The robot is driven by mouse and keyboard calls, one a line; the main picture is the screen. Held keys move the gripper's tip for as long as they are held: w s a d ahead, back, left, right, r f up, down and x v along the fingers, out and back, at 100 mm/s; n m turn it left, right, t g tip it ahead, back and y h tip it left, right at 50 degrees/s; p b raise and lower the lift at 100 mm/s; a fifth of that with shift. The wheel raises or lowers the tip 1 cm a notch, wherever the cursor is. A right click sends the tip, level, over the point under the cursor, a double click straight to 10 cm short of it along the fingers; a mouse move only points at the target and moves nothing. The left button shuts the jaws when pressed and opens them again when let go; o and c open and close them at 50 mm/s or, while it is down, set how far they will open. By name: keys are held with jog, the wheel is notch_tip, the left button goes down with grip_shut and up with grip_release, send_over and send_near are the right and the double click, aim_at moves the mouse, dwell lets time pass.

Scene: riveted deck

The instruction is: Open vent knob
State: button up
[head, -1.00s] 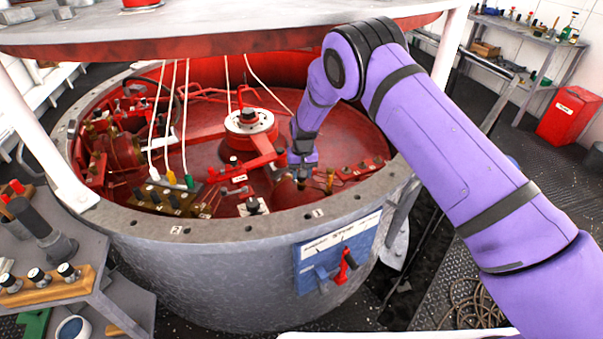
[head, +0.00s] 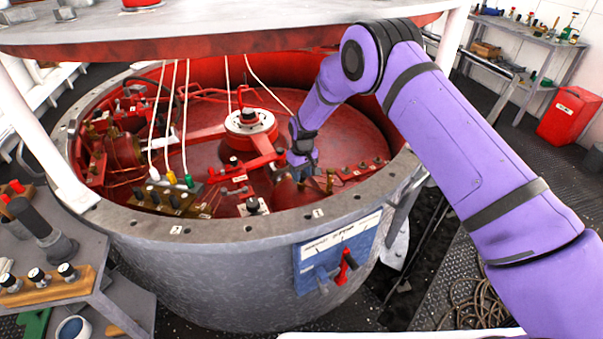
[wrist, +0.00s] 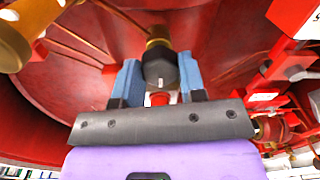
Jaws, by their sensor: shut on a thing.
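In the wrist view, the black vent knob (wrist: 160,68) has a small pale mark and sits on a brass collar (wrist: 157,43). My gripper (wrist: 159,80) has its two blue fingers on either side of the knob and is shut on it. In the head view, my gripper (head: 302,168) reaches down into the red interior of the round grey vessel (head: 200,275), near its front right part. The knob cannot be made out there, as my gripper covers that spot.
A red central hub (head: 250,125) and a red arm with black knobs (head: 240,178) lie to the left of my gripper. White cords (head: 184,110) hang from the raised lid (head: 220,32) above. More small black knobs (head: 362,166) stand to the right. Brass fittings (wrist: 14,45) lie close by.

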jog(key=o, duration=0.9)
